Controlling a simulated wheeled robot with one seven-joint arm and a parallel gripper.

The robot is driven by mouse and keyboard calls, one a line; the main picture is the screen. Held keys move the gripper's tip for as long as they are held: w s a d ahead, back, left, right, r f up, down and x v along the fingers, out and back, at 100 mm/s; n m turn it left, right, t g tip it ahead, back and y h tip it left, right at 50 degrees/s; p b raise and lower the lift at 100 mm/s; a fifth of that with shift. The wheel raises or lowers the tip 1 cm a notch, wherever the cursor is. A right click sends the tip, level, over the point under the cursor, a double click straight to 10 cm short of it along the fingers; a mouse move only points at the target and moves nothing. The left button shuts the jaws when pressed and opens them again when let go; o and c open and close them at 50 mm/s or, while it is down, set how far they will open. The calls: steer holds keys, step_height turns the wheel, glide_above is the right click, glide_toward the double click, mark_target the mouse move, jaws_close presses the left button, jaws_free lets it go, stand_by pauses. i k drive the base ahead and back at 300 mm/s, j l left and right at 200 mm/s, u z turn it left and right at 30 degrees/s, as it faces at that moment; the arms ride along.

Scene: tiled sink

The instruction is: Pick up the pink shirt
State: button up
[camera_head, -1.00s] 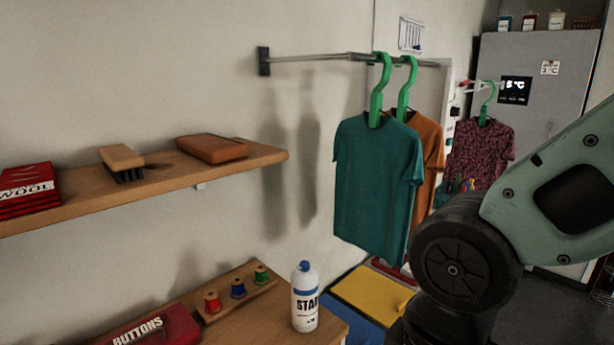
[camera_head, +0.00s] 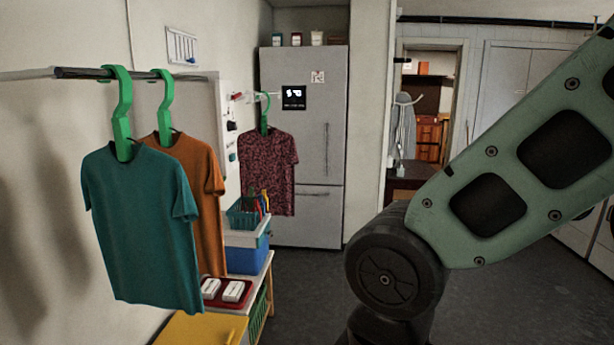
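A dark pink, mottled shirt (camera_head: 268,172) hangs on a green hanger (camera_head: 265,112) in front of the grey fridge, left of the picture's middle. It hangs beyond a teal shirt (camera_head: 140,225) and an orange shirt (camera_head: 205,190), which hang on green hangers from a rail at the left. No other pink shirt shows. Part of my green and black arm fills the right side, apart from the shirts. My gripper is outside the view, so its fingers cannot be seen.
A grey fridge (camera_head: 335,150) stands behind the pink shirt. Below the shirt are a teal basket (camera_head: 243,213), a blue bin (camera_head: 246,258) and a red tray (camera_head: 227,292) with white boxes. The metal rail (camera_head: 85,73) juts out at left. Dark floor (camera_head: 308,300) is open at centre.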

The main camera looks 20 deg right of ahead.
mark_target(267, 157)
steer(key=i+l+u, duration=0.2)
steer(key=i+l, duration=0.35)
steer(key=i+l+u, duration=0.25)
steer(key=i+l, duration=0.2)
steer(key=l, duration=0.15)
